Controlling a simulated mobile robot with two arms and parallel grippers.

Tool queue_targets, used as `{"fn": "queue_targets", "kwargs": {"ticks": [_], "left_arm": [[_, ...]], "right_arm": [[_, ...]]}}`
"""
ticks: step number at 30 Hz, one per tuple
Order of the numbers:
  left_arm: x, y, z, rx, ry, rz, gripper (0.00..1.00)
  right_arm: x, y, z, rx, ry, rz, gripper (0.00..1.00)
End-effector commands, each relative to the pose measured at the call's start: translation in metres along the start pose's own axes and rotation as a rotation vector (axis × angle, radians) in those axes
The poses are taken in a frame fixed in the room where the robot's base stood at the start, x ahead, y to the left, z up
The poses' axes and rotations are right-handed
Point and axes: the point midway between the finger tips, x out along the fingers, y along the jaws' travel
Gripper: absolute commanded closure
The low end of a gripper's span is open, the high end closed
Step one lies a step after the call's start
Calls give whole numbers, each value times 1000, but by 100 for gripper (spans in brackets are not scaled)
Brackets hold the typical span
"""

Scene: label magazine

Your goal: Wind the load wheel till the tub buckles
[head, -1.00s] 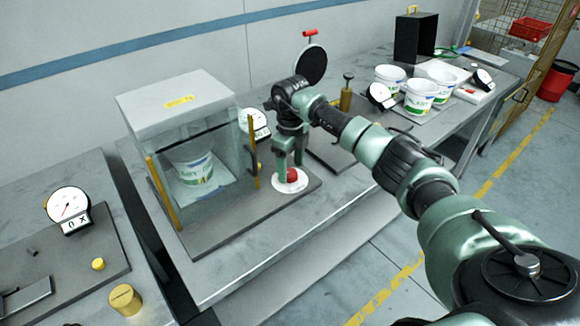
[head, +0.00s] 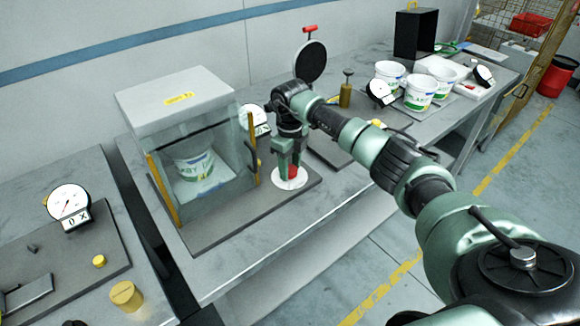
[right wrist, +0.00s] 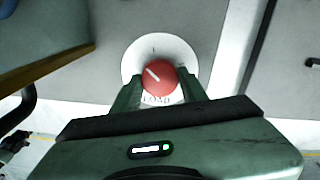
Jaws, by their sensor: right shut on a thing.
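The load wheel (head: 293,172) is a red knob on a white disc beside the clear-fronted press box (head: 180,100). In the right wrist view the red knob (right wrist: 157,76) has a white line pointing to the upper left, and "LOAD" is partly readable on the disc. My right gripper (right wrist: 159,88) is shut on the knob from above, one finger on each side. The white tub (head: 197,166) with green print stands inside the box behind the clear panel. It looks upright; I cannot tell whether its wall is bent. My left gripper is not in view.
A dial gauge (head: 258,122) beside the box is partly hidden by my right arm. Several white tubs (head: 420,94) stand farther right on the bench. Another gauge (head: 70,203) and a yellow cylinder (head: 126,296) are on the left table.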

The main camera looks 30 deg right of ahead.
Motion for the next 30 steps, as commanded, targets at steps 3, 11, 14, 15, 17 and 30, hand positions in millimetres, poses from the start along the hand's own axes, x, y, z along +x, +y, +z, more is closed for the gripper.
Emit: {"fn": "queue_targets", "kwargs": {"ticks": [3,11,14,15,17,30], "left_arm": [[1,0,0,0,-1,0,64],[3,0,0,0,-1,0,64],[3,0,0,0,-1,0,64],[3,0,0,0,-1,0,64],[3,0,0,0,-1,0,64],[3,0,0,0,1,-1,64]], "right_arm": [[-1,-1,1,58,-3,-3,98],[-1,0,1,250,-2,-2,98],[-1,0,1,330,-2,-2,98],[-1,0,1,360,-2,-2,98],[-2,0,1,403,-3,-2,98],[-2,0,1,605,-3,-1,98]]}}
